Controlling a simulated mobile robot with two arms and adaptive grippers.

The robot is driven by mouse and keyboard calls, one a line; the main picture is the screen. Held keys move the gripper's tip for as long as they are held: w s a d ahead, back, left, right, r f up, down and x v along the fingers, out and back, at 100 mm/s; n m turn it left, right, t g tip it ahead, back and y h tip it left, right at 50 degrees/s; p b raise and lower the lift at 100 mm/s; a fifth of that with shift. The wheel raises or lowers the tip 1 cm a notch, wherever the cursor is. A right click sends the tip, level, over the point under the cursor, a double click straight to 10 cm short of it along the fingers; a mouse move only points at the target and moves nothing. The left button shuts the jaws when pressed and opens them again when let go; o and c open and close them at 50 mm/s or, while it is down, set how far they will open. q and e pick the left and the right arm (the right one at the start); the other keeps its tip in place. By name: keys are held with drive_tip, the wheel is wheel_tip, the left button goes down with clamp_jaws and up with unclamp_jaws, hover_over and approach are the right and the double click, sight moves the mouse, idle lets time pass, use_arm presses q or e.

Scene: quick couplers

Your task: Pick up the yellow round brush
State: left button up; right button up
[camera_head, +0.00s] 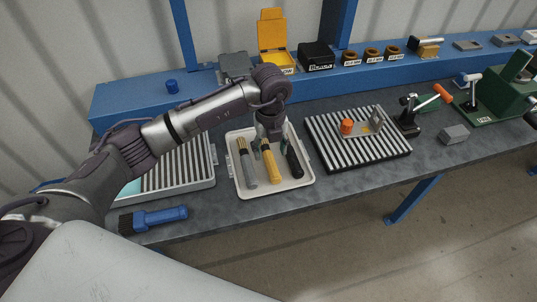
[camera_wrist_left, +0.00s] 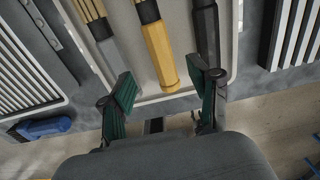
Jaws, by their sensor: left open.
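The yellow round brush (camera_head: 268,167) lies in a white tray (camera_head: 307,184) between a grey-handled brush (camera_head: 247,170) and a black-handled brush (camera_head: 295,163). My left gripper (camera_head: 268,145) is over the tray, above the far part of the yellow brush. In the left wrist view the yellow handle (camera_wrist_left: 160,50) points down between the two green-padded fingers of the open gripper (camera_wrist_left: 160,92). The grey handle (camera_wrist_left: 112,58) shows left of it and the black handle (camera_wrist_left: 206,35) right of it. The gripper holds nothing. My right gripper is not in view.
A striped dark plate (camera_head: 389,157) with an orange part (camera_head: 347,127) sits right of the tray. A grey slatted tray (camera_head: 185,180) is at the left. A blue brush (camera_head: 160,217) lies near the front edge. A blue shelf (camera_head: 130,100) runs behind.

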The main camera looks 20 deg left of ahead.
sight(271, 161)
use_arm(q)
wheel_tip(271, 161, down, 6)
drive_tip(key=shift+w+r+p, duration=0.1)
drive_tip(key=shift+r+p, duration=0.15)
drive_tip(key=shift+p, duration=0.85)
drive_tip(key=shift+f, duration=0.2)
clamp_jaws()
